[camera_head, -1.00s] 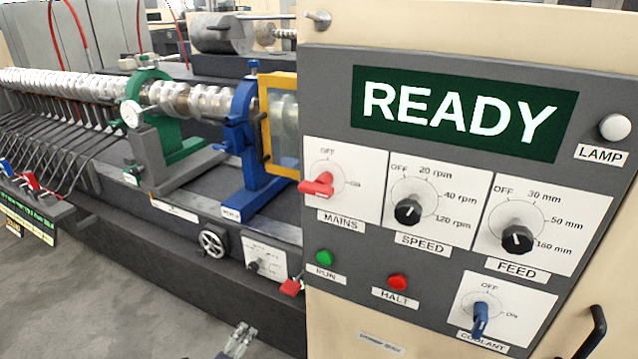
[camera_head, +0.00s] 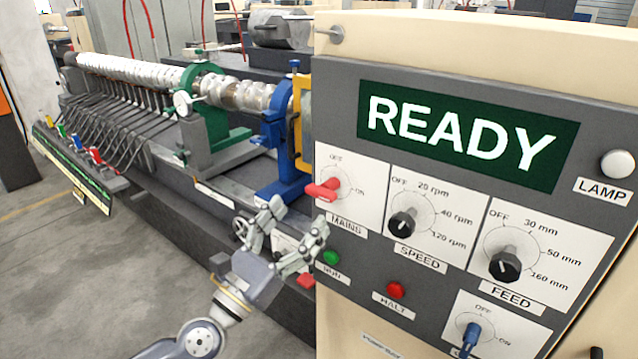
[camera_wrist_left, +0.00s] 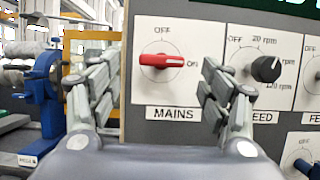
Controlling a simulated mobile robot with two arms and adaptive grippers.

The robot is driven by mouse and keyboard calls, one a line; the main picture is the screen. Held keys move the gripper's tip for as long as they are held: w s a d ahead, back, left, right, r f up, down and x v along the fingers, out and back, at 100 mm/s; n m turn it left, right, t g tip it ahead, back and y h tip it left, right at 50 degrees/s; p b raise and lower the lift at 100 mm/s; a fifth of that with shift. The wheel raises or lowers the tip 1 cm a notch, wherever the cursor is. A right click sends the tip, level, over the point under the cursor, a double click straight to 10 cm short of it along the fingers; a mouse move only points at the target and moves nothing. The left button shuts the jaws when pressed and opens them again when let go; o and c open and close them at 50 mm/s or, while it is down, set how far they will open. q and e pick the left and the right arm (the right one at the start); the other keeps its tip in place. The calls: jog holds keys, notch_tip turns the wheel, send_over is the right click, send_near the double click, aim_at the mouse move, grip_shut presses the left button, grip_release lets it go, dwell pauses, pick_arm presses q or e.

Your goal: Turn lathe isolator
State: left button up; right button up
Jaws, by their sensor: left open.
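The lathe isolator is the red MAINS handle (camera_head: 324,189) on a white plate marked OFF and ON, at the left of the grey control panel (camera_head: 340,95). In the left wrist view the red handle (camera_wrist_left: 160,61) lies about level, one end toward ON. My left gripper (camera_head: 296,222) is open and empty, below and left of the handle in the head view. In the left wrist view its two fingers (camera_wrist_left: 160,85) stand either side of the MAINS plate, apart from the handle. My right gripper is not in view.
The panel's READY screen (camera_head: 460,127) is lit. Right of MAINS are the SPEED knob (camera_head: 403,224) and FEED knob (camera_head: 505,265). Below are a green RUN button (camera_head: 331,257), a red HALT button (camera_head: 396,290) and a blue COOLANT handle (camera_head: 470,338). The lathe (camera_head: 225,95) stands behind left.

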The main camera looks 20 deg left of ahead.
aim_at(317, 195)
pick_arm(q)
jog(key=p+x, duration=0.2)
jog(key=x, duration=0.4)
jog(key=shift+d+r+p, duration=0.15)
jog(key=shift+p, duration=0.2)
jog(key=shift+w+d+r, duration=0.15)
jog(key=shift+w+d, duration=0.05)
jog(key=shift+w, duration=0.5)
jog(key=c, duration=1.1)
